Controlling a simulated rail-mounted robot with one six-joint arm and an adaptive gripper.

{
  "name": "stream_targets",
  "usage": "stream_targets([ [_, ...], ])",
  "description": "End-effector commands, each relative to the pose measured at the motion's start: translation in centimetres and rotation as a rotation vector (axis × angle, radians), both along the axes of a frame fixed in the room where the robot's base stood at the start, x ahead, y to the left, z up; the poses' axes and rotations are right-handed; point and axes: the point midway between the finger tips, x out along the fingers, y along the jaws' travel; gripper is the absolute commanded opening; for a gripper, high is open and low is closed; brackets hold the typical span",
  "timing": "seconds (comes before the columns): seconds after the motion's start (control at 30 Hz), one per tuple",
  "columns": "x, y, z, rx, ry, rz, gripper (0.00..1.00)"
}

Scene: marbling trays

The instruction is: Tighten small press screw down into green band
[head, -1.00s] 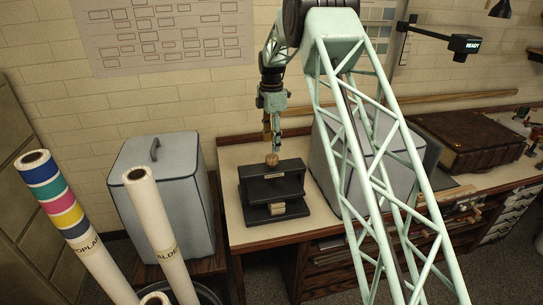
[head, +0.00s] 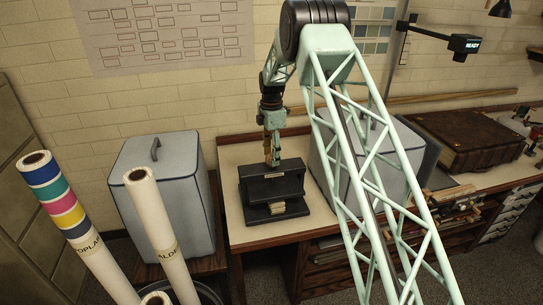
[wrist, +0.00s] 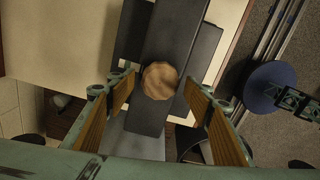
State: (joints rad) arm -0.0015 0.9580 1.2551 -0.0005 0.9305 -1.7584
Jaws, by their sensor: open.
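The small press (head: 272,188) is black and stands on the left end of the bench. Its round wooden screw knob (wrist: 161,80) shows in the wrist view on top of the dark crossbar (wrist: 176,30). My gripper (wrist: 158,88) is open, with one tan-padded finger on each side of the knob and a gap to both. In the head view my gripper (head: 272,161) points down at the press top and hides the knob. A small pale stack (head: 277,208) lies in the press opening. I cannot make out a green band on the screw.
Grey boxes stand left of the bench (head: 165,190) and right of the press (head: 335,165), the latter partly behind my arm. Rolled sheets (head: 155,215) stand at front left. A brown book (head: 468,140) lies farther right. Bare benchtop (head: 240,150) shows around the press.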

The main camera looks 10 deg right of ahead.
Motion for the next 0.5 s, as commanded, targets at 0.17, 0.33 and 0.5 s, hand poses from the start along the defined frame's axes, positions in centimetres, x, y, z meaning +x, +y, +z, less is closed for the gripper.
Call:
stream_targets([
  [0.17, 0.00, 0.00, 0.01, 0.000, 0.000, 0.000, 0.38],
  [0.33, 0.00, 0.00, 0.01, 0.000, 0.000, 0.000, 0.23],
  [0.5, 0.00, 0.00, 0.01, 0.000, 0.000, -0.002, 0.23],
])
